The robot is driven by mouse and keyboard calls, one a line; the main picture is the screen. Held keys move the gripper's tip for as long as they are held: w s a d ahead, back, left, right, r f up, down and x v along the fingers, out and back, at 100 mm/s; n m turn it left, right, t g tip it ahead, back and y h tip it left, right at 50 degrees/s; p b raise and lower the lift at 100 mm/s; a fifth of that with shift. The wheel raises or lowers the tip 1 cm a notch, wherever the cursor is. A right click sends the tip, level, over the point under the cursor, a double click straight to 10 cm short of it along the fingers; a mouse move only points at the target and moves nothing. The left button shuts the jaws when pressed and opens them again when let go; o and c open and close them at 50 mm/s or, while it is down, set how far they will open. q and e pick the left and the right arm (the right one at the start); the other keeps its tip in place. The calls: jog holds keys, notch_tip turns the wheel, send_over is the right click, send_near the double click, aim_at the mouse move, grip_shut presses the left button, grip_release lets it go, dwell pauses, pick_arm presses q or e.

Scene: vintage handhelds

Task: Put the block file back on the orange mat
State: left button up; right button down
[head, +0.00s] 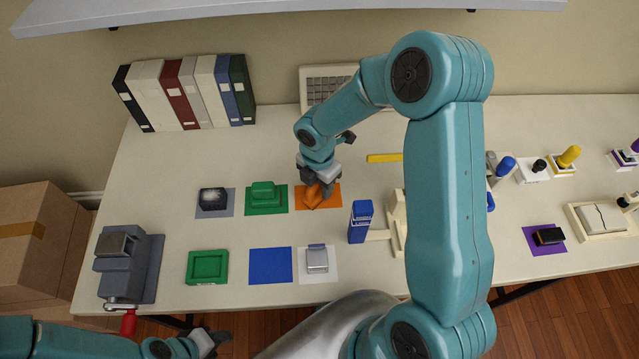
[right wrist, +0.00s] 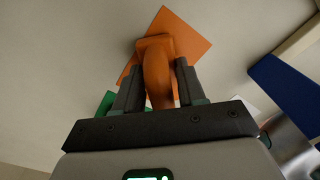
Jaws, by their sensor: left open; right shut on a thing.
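The orange block file (head: 312,198) is at the orange mat (head: 334,188), on the table left of the middle. It covers part of the mat; I cannot tell whether it rests on it or is just above. My right gripper (head: 320,180) is shut on it from above. In the right wrist view, the block file (right wrist: 157,65) is between the fingers of that gripper (right wrist: 158,85), with a corner of the mat (right wrist: 188,35) showing beyond it. My left gripper (head: 215,340) is open and empty at the bottom left, in front of the table edge.
A green block (head: 264,192) on a green mat sits close left of the orange mat. A silver item (head: 317,260) on a white mat is in front. A grey machine (head: 120,262) is at far left.

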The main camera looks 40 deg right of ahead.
jog(key=c, duration=1.1)
grip_release()
jog(key=shift+f, duration=0.2)
jog(key=o, duration=0.4)
jog(key=shift+o, duration=0.2)
jog(key=shift+r, duration=0.35)
jog(key=shift+w+r, duration=0.1)
jog(key=shift+r, duration=0.25)
notch_tip(320, 180, up, 11)
jog(key=shift+w+a+r, duration=0.1)
